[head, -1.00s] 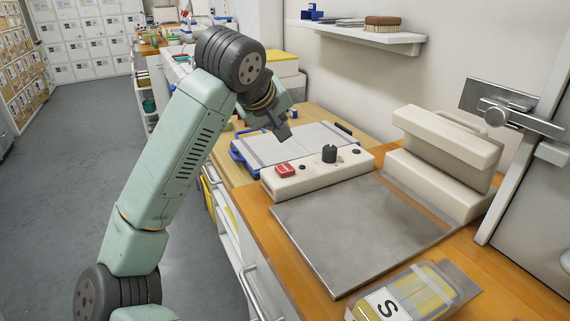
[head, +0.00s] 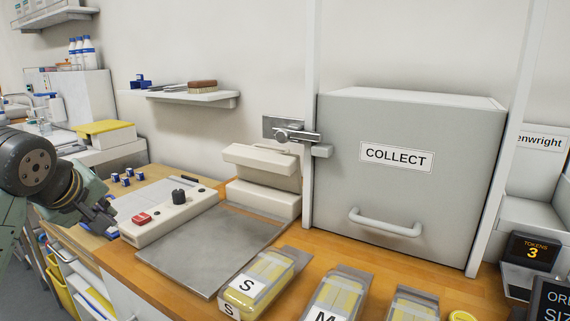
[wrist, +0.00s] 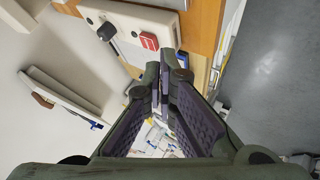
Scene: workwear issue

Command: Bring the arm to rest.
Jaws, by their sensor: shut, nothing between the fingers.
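My gripper (head: 101,217) is at the left of the head view, at the end of my green arm. It hangs over the left part of the wooden counter (head: 155,281), left of the cream control box (head: 165,216) with a red button and a black knob. In the wrist view my gripper (wrist: 166,68) has its two dark fingers together at the tips, with nothing held. The control box also shows at the top of the wrist view (wrist: 112,14). Most of my arm is outside the head view.
A grey metal plate (head: 207,248) lies before the control box. Packs marked S (head: 258,283) and M (head: 333,303) lie at the counter's front. A grey COLLECT hatch (head: 400,200) stands behind, with a tokens display (head: 531,251) to its right. A shelf (head: 195,97) hangs on the wall.

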